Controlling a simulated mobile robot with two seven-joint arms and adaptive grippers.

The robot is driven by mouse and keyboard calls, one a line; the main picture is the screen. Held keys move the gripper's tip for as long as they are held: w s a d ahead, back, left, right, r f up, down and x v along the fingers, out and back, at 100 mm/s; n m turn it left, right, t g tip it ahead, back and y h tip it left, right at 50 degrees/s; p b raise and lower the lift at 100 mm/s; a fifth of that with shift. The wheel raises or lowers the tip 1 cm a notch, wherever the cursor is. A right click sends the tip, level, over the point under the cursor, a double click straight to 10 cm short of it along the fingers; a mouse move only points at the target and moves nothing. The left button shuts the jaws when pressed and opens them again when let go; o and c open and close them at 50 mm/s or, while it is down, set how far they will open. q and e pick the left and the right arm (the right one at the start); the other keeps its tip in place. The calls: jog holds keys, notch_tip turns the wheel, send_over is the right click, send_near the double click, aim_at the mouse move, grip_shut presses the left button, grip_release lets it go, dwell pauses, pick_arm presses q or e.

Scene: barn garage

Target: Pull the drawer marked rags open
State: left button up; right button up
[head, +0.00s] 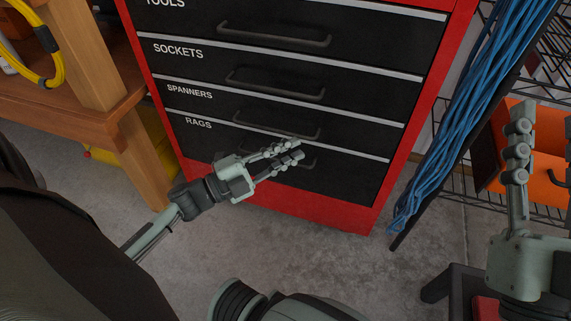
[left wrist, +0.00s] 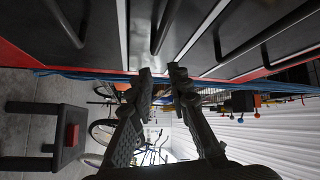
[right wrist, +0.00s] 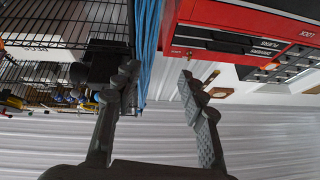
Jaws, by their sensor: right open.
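The drawer marked rags (head: 345,175) is the lowest black drawer of the red cabinet, and its face looks flush with the others. Its dark handle (head: 309,163) is partly hidden behind my left fingers. My left gripper (head: 299,149) is in front of this drawer, with its fingers pointing right along the face. In the left wrist view its fingertips (left wrist: 161,72) stand apart with no handle clearly between them; the lowest handle (left wrist: 62,22) shows at upper left. Whether a finger touches the handle, I cannot tell. My right gripper (right wrist: 159,72) is open and empty, right of the cabinet.
Drawers marked spanners (head: 350,138), sockets (head: 370,95) and tools (head: 390,45) are above, with bar handles. Blue cables (head: 465,110) hang right of the cabinet, near an orange bin (head: 548,140). A wooden bench (head: 140,150) stands left. Concrete floor (head: 320,255) in front is partly clear.

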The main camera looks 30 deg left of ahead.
aim_at(274, 159)
pick_arm(q)
jog(key=s+a+f+m+g+y, duration=0.2)
jog(key=a+f+m+g, duration=0.1)
jog(key=a+f, duration=0.7)
jog(key=x, duration=0.4)
jog(key=r+x, duration=0.1)
jog(key=x, duration=0.1)
jog(key=shift+w+d+f+b, duration=0.1)
jog(key=shift+w+f+b, duration=0.05)
jog(key=shift+w+b, duration=0.3)
grip_shut()
